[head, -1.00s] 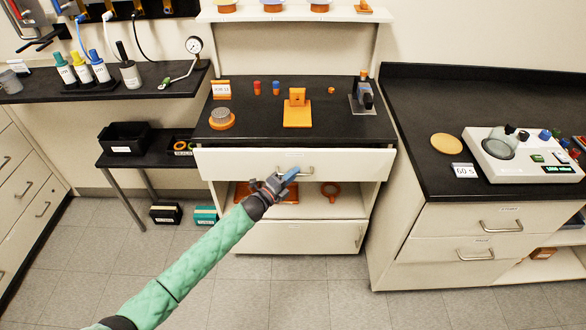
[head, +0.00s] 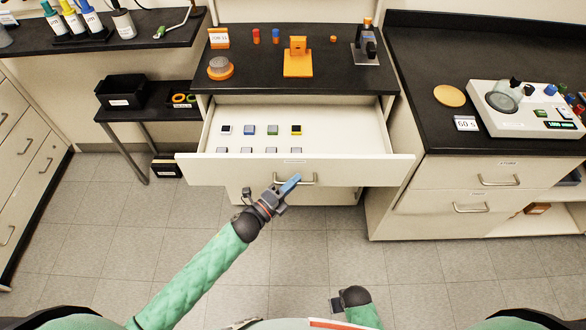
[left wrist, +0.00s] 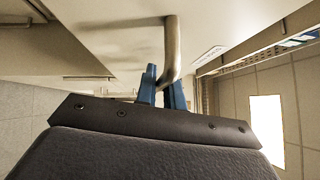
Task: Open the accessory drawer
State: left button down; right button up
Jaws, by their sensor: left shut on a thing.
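The accessory drawer (head: 235,172) is a wide white drawer below the black bench top in the head view. It stands pulled well out, and its inside shows several small coloured blocks in two rows. My left gripper (head: 291,184) is shut on the drawer's metal handle (head: 309,183) at the front. In the left wrist view the blue fingers (left wrist: 163,90) are on either side of the bar-shaped handle (left wrist: 173,45). My right gripper (head: 342,302) is low in the head view, away from the drawer, and its fingers are not clear.
The bench top (head: 250,80) above carries an orange stand (head: 298,62) and a small dark instrument (head: 366,45). A cabinet with a black counter (head: 420,120) stands close on the right. A side table with a black bin (head: 124,92) is at left. The floor in front is clear.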

pick_arm(q)
jog(key=shift+s, duration=0.85)
pick_arm(e)
jog(key=shift+d+r, duration=0.1)
jog(key=shift+r, duration=0.05)
jog(key=shift+d, duration=0.2)
pick_arm(q)
jog(key=c, duration=1.5)
grip_release()
pick_arm(e)
jog(key=shift+s+d+f, duration=0.1)
jog(key=shift+s+f, duration=0.1)
jog(key=shift+f, duration=0.05)
pick_arm(q)
jog(key=shift+a+f, duration=0.1)
pick_arm(e)
jog(key=shift+a, duration=0.2)
